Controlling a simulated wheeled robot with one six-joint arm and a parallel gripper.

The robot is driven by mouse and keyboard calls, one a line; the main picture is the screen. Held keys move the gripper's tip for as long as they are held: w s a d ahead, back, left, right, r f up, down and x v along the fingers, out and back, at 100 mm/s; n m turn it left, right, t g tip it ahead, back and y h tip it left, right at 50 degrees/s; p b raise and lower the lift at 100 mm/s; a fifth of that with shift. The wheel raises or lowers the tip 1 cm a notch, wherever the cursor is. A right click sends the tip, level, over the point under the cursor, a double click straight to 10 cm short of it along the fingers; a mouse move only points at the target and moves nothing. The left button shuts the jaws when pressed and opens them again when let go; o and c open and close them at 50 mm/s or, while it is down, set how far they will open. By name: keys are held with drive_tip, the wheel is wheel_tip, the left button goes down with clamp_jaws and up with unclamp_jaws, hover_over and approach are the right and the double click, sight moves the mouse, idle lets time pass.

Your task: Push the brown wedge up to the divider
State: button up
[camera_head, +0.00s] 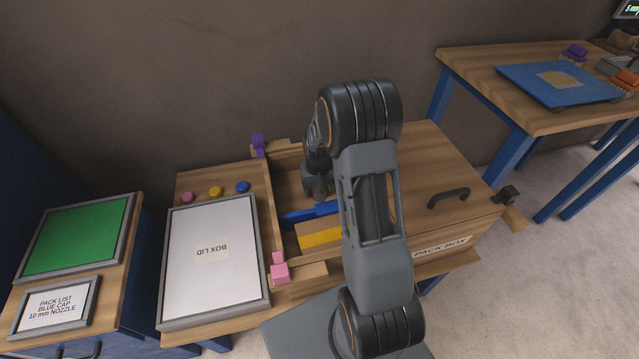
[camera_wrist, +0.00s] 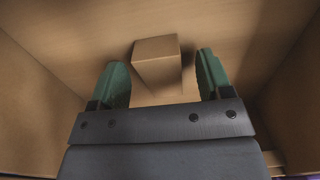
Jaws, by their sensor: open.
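The brown wedge (camera_wrist: 157,50) shows in the wrist view as a small tan block on the wooden floor of the pack box. My gripper (camera_wrist: 161,62) is open, with its two green fingers apart on either side of the wedge's line. The wedge appears ahead of and between the fingertips; a gap shows on each side, and I cannot tell how deep it sits between them. In the head view my gripper (camera_head: 318,192) is down inside the open pack box (camera_head: 273,205), and I cannot make out the wedge there. I cannot identify the divider for sure.
Inside the box lie a blue bar (camera_head: 308,213) and a yellow-faced block (camera_head: 320,238). Box walls rise close on both sides in the wrist view. The box lid (camera_head: 212,290) lies at the left, with pink, yellow and blue caps behind it. A pink clamp (camera_head: 279,268) sits at the front corner.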

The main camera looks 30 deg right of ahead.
drive_tip(key=shift+f, duration=0.1)
drive_tip(key=shift+c, duration=0.4)
drive_tip(key=shift+s, duration=0.1)
drive_tip(key=c, duration=0.9)
